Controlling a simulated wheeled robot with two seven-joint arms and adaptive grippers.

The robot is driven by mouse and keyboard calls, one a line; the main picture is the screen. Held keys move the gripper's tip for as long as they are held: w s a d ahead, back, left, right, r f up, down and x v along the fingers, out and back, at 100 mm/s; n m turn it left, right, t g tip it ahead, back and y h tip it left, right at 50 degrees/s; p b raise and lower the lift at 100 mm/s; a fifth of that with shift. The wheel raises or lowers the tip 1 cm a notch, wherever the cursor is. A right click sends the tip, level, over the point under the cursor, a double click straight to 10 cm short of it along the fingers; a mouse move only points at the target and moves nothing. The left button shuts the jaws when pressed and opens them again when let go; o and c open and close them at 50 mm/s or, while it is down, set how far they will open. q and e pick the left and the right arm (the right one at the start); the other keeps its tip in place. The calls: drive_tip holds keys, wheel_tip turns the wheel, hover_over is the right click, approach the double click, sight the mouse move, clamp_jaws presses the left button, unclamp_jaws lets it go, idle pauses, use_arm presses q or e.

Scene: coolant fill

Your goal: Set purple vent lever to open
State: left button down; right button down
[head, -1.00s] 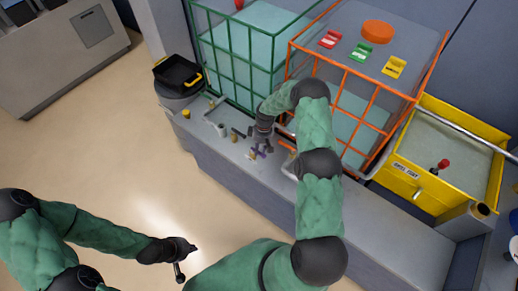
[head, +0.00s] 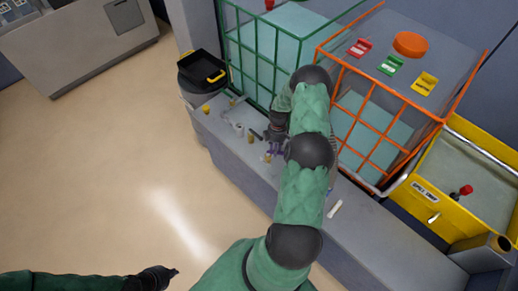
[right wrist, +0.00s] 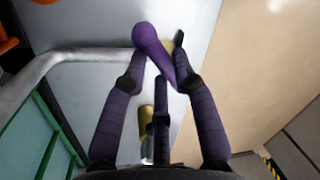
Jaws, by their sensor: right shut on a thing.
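The purple vent lever (right wrist: 150,40) shows in the right wrist view as a smooth rod with a rounded end, slanting between my fingers. My right gripper (right wrist: 162,68) has dark purple fingers with black joints, shut around the lever. In the head view my right gripper (head: 272,148) is over the grey ledge in front of the green cage, and my arm hides part of that spot. My left gripper (head: 152,278) is low at the bottom edge, over the floor and away from the ledge. Its fingers are too small and dark to read.
The green cage (head: 238,60) and orange cage (head: 375,148) stand behind the ledge (head: 235,165). Small brass and grey fittings lie along it. A black tray (head: 203,70) sits at its left end and a yellow tank (head: 455,190) at right. The floor at left is clear.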

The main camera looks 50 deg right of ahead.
drive_tip(key=shift+w+d+n+g+h+b, duration=0.2)
drive_tip(key=shift+w+n, duration=0.25)
drive_tip(key=shift+n, duration=1.2)
drive_tip(key=shift+w+n+g+h+b, duration=0.15)
drive_tip(key=shift+w+n+h+b, duration=0.25)
drive_tip(key=shift+n, duration=1.3)
drive_tip(key=shift+w+d+n+g+h+b, duration=0.15)
drive_tip(key=shift+w+n, duration=0.4)
drive_tip(key=shift+n, duration=1.1)
drive_tip(key=c, duration=1)
unclamp_jaws()
drive_tip(key=r, duration=0.4)
drive_tip(key=w+r, duration=0.1)
drive_tip(key=r, duration=0.3)
drive_tip(key=w+r, duration=0.1)
drive_tip(key=r, duration=0.2)
drive_tip(key=shift+w+r, duration=0.25)
drive_tip(key=shift+r, duration=0.15)
